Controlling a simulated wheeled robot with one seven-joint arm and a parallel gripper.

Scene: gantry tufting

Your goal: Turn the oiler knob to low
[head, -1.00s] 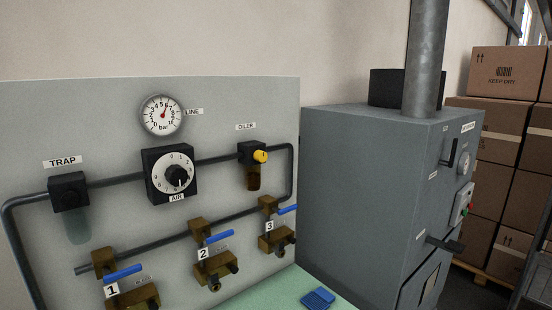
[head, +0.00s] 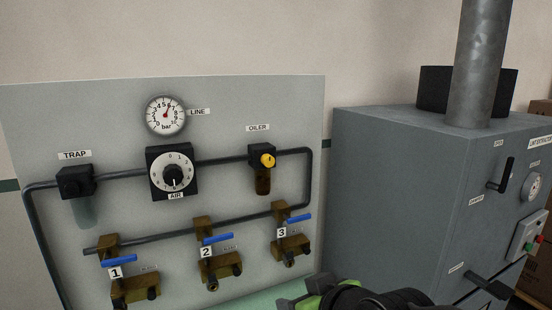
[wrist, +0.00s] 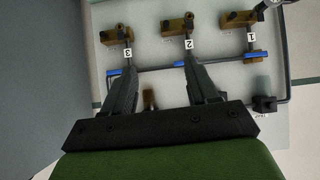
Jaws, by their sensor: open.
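The oiler (head: 262,168) is a black block with a brown bowl under it, at the upper right of the grey panel below the OILER label. Its yellow knob (head: 267,160) faces outward; its setting is too small to read. My gripper (head: 292,298) shows partly at the bottom edge of the head view, below and apart from the oiler. In the wrist view, which sees the panel upside down, my gripper (wrist: 158,60) is open and empty. The oiler's brown bowl (wrist: 150,98) shows between the fingers there; the knob is hidden behind the gripper body.
The panel (head: 60,115) also holds a line gauge (head: 165,115), an AIR dial (head: 172,172), a trap (head: 76,182) and valves with blue handles (head: 217,239). Dark pipes join them. A grey cabinet (head: 400,200) with a flue stands to the right, its handles sticking out.

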